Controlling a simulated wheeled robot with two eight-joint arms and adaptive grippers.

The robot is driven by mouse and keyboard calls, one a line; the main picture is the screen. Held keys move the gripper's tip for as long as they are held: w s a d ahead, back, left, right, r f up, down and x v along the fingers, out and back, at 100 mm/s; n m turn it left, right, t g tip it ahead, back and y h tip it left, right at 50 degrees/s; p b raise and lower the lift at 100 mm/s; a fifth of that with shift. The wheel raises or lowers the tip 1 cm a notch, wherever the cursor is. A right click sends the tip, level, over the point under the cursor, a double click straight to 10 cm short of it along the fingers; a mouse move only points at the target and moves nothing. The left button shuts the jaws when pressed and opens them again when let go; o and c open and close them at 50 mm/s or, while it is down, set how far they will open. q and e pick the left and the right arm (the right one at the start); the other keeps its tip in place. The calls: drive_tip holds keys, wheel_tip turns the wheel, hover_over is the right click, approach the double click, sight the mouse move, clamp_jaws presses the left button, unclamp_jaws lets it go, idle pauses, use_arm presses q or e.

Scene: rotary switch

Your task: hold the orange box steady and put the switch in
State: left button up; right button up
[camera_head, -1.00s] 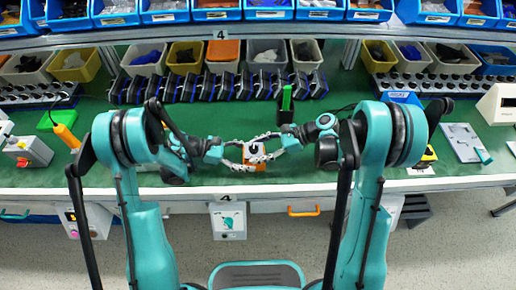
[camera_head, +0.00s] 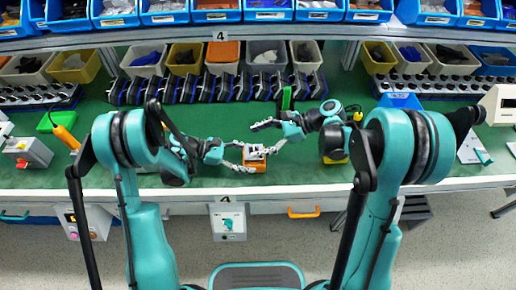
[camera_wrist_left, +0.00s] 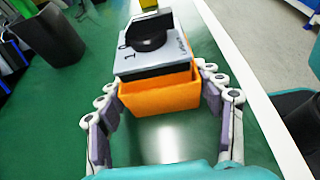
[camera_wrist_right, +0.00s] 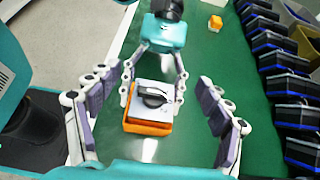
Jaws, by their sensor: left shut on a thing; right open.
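The orange box (camera_head: 254,167) stands on the green table near its front edge. My left gripper (camera_wrist_left: 159,82) is shut on it, one finger on each side, as the left wrist view shows. The switch (camera_wrist_right: 153,96), a grey plate with a black knob, sits on top of the box. In the left wrist view its dark lower body shows between the plate (camera_wrist_left: 135,62) and the box rim, so it is not clear how deep it sits. My right gripper (camera_head: 262,139) is open and empty, just behind and right of the box, with its fingers spread toward it.
A row of black-and-blue holders (camera_head: 215,88) and several bins (camera_head: 225,57) line the back of the table. A green block (camera_head: 287,98) stands behind the right gripper. A grey box with a red button (camera_head: 27,151) is at the left.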

drive_tip(key=shift+r, duration=1.7)
use_arm(q)
drive_tip(key=o, duration=1.2)
drive_tip(key=shift+o, duration=0.2)
drive_tip(key=shift+a, duration=0.15)
drive_tip(key=v, duration=1.1)
drive_tip(key=shift+a+r, duration=0.15)
drive_tip(key=shift+a, duration=0.25)
